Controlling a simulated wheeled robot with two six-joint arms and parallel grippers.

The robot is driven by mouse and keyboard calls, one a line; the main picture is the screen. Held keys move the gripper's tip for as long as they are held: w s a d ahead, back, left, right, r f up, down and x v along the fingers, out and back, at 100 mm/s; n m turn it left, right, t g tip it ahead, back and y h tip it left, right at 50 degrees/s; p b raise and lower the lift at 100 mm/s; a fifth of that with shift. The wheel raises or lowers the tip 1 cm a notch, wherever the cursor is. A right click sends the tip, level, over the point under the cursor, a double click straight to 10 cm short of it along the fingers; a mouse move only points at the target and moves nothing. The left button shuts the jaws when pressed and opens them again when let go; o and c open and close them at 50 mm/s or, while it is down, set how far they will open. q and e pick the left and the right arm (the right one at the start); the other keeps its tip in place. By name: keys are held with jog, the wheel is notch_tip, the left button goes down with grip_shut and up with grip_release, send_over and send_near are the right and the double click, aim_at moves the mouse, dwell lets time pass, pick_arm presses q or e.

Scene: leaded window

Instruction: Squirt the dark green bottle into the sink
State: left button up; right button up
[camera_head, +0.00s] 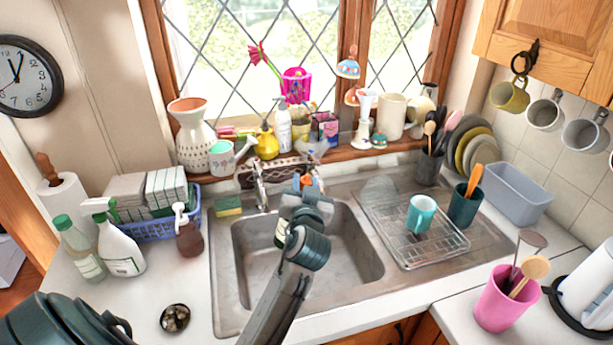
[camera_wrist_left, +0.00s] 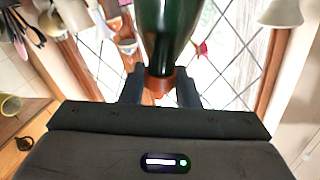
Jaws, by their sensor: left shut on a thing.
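The dark green bottle (camera_wrist_left: 165,32) shows in the left wrist view with its orange cap (camera_wrist_left: 160,84) between the fingers. My left gripper (camera_wrist_left: 160,90) is shut on the bottle at its cap end. In the head view my left gripper (camera_head: 307,190) is over the back part of the steel sink (camera_head: 345,240). My own arm hides most of the bottle there; a pale label patch (camera_head: 281,233) shows beside the arm, with orange at the gripper's tip. The wrist picture looks upside down. My right gripper is not in view.
The tap (camera_head: 260,186) stands just left of the gripper. A teal mug (camera_head: 421,213) is on the drainer rack at right. A white spray bottle (camera_head: 120,245), a brown soap bottle (camera_head: 188,235) and a blue basket (camera_head: 150,228) stand left. The windowsill behind is crowded.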

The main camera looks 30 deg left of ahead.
pick_arm(q)
notch_tip(320, 180, down, 2)
jog(key=shift+s+m, duration=0.1)
jog(key=shift+m, duration=0.5)
jog(key=shift+a+f+m, duration=0.1)
jog(key=shift+f+m, duration=0.2)
jog(key=shift+f, duration=0.1)
jog(key=f+m, duration=0.3)
jog(key=f+m+p, duration=0.1)
jog(key=shift+s+a+f, duration=0.25)
jog(key=shift+a+f, duration=0.05)
jog(key=shift+a, duration=0.05)
jog(key=f+m, duration=0.2)
jog(key=f, duration=0.2)
jog(key=f+m+b, duration=0.1)
jog(key=f+m, duration=0.2)
jog(key=f, duration=0.1)
jog(key=shift+s+a, duration=0.15)
jog(key=shift+a, duration=0.05)
jog(key=shift+d+f+m+t+b, duration=0.1)
jog(key=shift+f+m, duration=0.8)
jog(key=shift+m, duration=0.75)
jog(key=shift+a+f+m+t+b, duration=0.15)
jog(key=shift+f+m, duration=0.75)
jog(key=shift+m, duration=0.7)
jog(key=shift+d+f+m+t+b, duration=0.15)
jog(key=shift+f+m, duration=0.75)
jog(key=shift+m, duration=0.75)
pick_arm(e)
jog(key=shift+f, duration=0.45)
